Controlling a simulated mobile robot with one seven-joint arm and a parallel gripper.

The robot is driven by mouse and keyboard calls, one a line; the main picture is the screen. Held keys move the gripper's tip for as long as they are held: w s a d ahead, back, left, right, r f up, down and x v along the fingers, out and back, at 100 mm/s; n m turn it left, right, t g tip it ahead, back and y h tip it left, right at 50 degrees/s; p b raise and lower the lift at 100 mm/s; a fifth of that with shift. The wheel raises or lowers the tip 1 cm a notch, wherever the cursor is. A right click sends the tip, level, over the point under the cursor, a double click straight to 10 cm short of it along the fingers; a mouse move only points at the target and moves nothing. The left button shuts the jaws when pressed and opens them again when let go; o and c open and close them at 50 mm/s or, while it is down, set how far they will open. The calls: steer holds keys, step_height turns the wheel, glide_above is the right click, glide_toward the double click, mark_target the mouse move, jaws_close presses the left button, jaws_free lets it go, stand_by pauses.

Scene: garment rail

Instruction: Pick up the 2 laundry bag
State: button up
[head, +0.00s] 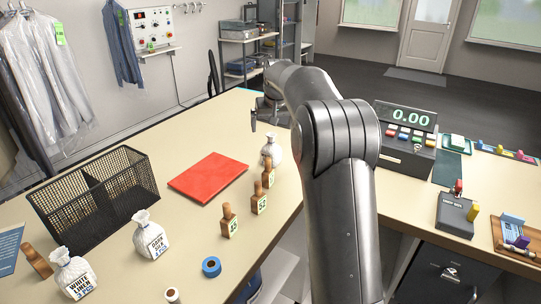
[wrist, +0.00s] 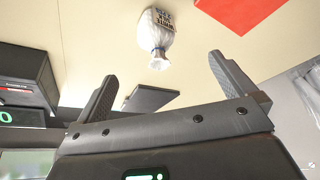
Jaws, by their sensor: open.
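Three white cloth laundry bags with tied necks stand on the table. One bag (head: 271,151) is beyond the wooden tags, nearest my gripper. Another bag (head: 150,236) stands right of the wire basket. The third bag (head: 74,275), labelled white linen, is at the front left. My gripper (head: 270,117) is open and empty, above the table just beyond the nearest bag, partly hidden by my arm. In the wrist view that bag (wrist: 157,38) lies ahead of my open gripper (wrist: 162,66), apart from both fingers, its label partly legible.
A red folder (head: 208,177) lies left of the nearest bag. Wooden tags (head: 229,221) stand in a row near the table edge. A black wire basket (head: 95,197) and blue tape roll (head: 211,266) are on the left. A till (head: 407,141) stands on the right counter.

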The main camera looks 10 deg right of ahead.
glide_toward(271, 147)
steer(key=w, duration=0.2)
steer(key=x, duration=0.7)
steer(key=s+x, duration=0.1)
steer(key=x, duration=0.2)
steer(key=shift+w+d+f, duration=0.1)
steer(key=shift+f, duration=0.25)
steer(key=shift+c, duration=0.6)
steer(key=c, duration=0.7)
